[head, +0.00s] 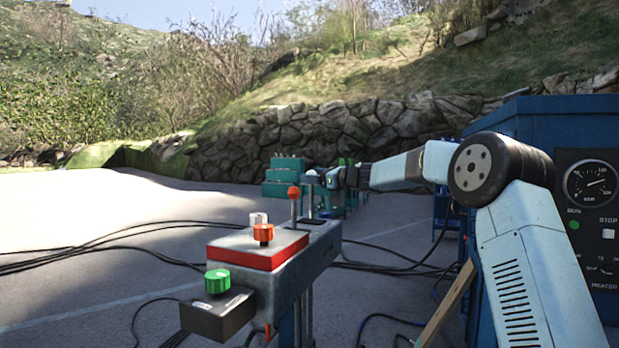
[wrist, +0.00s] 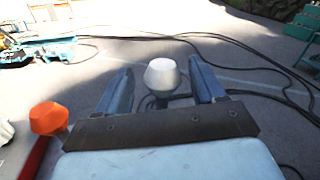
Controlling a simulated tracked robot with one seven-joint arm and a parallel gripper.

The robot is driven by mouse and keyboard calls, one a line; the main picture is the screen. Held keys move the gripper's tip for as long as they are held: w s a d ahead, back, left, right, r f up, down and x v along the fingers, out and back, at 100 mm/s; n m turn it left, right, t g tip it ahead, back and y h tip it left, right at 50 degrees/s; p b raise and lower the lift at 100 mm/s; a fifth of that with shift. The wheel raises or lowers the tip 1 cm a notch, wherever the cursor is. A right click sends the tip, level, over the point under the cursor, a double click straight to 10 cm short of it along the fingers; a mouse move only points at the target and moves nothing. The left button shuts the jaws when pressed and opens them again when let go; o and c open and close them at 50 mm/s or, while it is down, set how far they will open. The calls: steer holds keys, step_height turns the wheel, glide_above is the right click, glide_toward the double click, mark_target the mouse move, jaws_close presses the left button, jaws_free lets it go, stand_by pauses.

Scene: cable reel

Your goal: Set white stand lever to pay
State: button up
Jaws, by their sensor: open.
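The white lever (head: 311,179) stands upright at the far end of the grey control stand (head: 318,250), its pale knob on a thin stem. In the wrist view, its faceted white knob (wrist: 160,74) is between the two blue-grey fingers of my gripper (wrist: 160,64), with a gap visible on each side. My gripper (head: 328,179) is open and reaches the knob from the right in the head view. I cannot tell whether a finger touches it. The lever's position labels are not readable.
An orange-knobbed lever (head: 294,192) stands close to the white one, and also shows left of my gripper (wrist: 48,117). The stand carries a red panel (head: 258,252), an orange knob (head: 263,232) and a green knob (head: 217,281). Black cables (head: 130,232) cross the ground. A blue cabinet (head: 545,125) is right.

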steer(key=shift+x, duration=1.4)
steer(key=shift+c, duration=0.5)
jaws_close()
